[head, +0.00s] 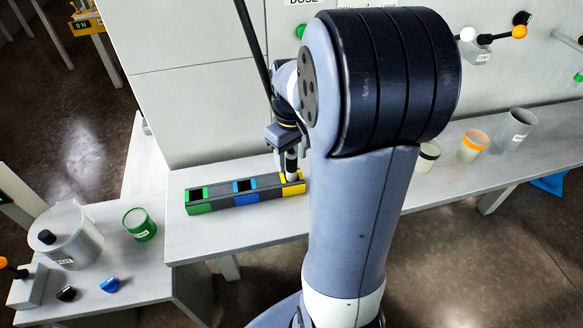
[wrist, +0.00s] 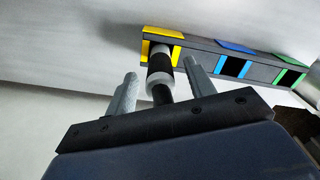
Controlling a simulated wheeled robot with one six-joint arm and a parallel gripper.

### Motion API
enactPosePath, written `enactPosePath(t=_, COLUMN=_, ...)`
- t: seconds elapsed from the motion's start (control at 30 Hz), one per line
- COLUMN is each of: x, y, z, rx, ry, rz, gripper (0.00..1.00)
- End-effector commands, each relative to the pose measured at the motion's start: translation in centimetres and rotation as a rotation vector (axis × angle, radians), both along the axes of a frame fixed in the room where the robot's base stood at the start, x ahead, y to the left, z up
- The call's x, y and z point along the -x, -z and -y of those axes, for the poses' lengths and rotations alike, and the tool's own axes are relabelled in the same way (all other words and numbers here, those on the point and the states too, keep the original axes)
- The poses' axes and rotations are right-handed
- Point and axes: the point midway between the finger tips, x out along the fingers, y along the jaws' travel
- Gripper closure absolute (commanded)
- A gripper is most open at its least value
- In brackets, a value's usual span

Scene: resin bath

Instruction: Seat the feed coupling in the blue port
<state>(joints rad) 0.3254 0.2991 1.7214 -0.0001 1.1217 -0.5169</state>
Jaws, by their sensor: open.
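The blue port (head: 246,197) is in the block's middle and looks empty, also in the wrist view (wrist: 234,67). My gripper (wrist: 160,82) is open, its two grey fingers on either side of the coupling with visible gaps. In the head view my gripper (head: 287,143) is partly hidden.
The green port (head: 199,207) is on the block's left end. A lidded pot (head: 70,242), a green cup (head: 139,224) and small black and blue pieces (head: 109,285) stand on the left bench. Cups (head: 473,146) stand right of my arm. A wall rises behind the block.

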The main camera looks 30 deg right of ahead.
Motion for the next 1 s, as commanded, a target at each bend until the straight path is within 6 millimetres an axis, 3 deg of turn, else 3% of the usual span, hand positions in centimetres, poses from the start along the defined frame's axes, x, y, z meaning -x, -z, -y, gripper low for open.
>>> enactPosePath(t=0.13, x=0.0, y=1.7, z=0.0, rx=-0.001, ry=0.000, rz=-0.002, gripper=0.49)
enactPosePath(t=0.4, x=0.0, y=2.0, z=0.0, rx=0.000, ry=0.000, rz=0.001, gripper=0.49)
enactPosePath(t=1.0, x=0.0, y=2.0, z=0.0, rx=0.000, ry=0.000, rz=0.001, gripper=0.98)
